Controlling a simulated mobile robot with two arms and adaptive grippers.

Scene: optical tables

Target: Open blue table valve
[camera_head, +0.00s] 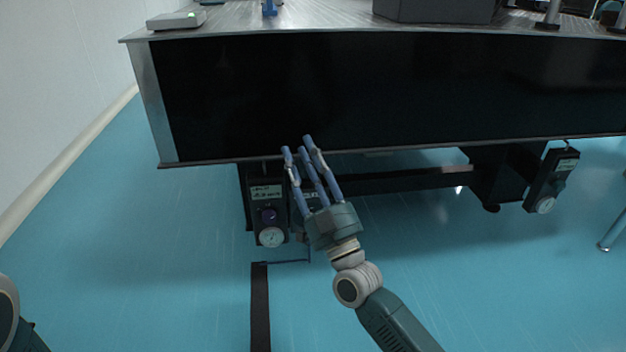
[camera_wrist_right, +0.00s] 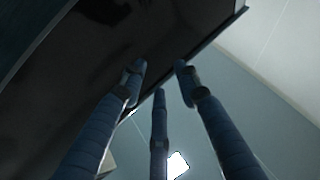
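A black regulator unit hangs under the left end of the table, with a pale label, a small purple-blue knob (camera_head: 269,215) and a round white gauge (camera_head: 271,237) below it. The knob is the only bluish valve part I can make out. My right gripper (camera_head: 300,145) is in front of the table's lower edge, to the right of the knob and apart from it, fingers pointing up. In the right wrist view its three fingers (camera_wrist_right: 160,80) are spread, with nothing between them. My left gripper is out of view; only a piece of my left arm shows.
The optical table (camera_head: 400,90) has a wide black front panel overhanging the unit. A second regulator unit (camera_head: 553,180) with a gauge hangs farther right. A black floor strip (camera_head: 260,310) lies below the left unit. The blue floor is otherwise mostly clear.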

